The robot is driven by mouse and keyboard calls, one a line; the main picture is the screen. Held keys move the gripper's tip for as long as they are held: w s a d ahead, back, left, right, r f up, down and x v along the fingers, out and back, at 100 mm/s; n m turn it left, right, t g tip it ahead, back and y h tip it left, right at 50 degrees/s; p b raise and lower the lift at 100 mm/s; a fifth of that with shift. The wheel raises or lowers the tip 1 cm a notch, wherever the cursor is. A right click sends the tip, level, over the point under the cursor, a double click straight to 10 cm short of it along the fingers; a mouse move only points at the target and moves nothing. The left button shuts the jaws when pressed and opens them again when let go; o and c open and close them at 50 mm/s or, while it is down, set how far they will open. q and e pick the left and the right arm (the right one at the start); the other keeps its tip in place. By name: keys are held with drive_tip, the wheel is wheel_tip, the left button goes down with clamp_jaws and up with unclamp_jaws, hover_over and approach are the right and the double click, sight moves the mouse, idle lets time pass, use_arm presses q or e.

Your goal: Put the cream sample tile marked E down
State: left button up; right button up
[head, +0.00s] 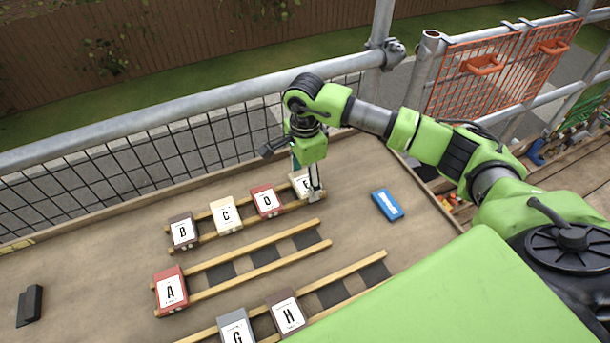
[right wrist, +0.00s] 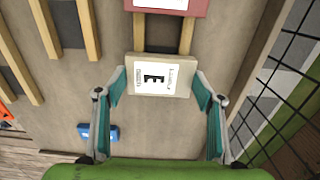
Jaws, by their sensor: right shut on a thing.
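The cream sample tile marked E (head: 301,182) is at the right end of the back pair of battens (head: 205,237), in line with the tiles B, C and D. In the right wrist view the E tile (right wrist: 158,76) lies across the batten ends, its letter facing the camera. I cannot tell whether it rests on the battens or is just above them. My right gripper (head: 313,188) is shut on this tile, with teal finger pads at both its sides in the right wrist view (right wrist: 160,88). My left gripper is not in view.
The brown B tile (head: 183,231), cream C tile (head: 226,215) and red D tile (head: 266,201) sit on the same battens. Red A (head: 171,290), grey G (head: 237,327) and brown H (head: 287,313) are nearer. A blue object (head: 387,204) lies right. A mesh guardrail (head: 215,140) stands behind.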

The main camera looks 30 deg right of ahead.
drive_tip(key=shift+f, duration=0.1)
drive_tip(key=shift+f+b, duration=0.35)
drive_tip(key=shift+b, duration=0.15)
drive_tip(key=o, duration=1.3)
drive_tip(key=shift+r, duration=0.1)
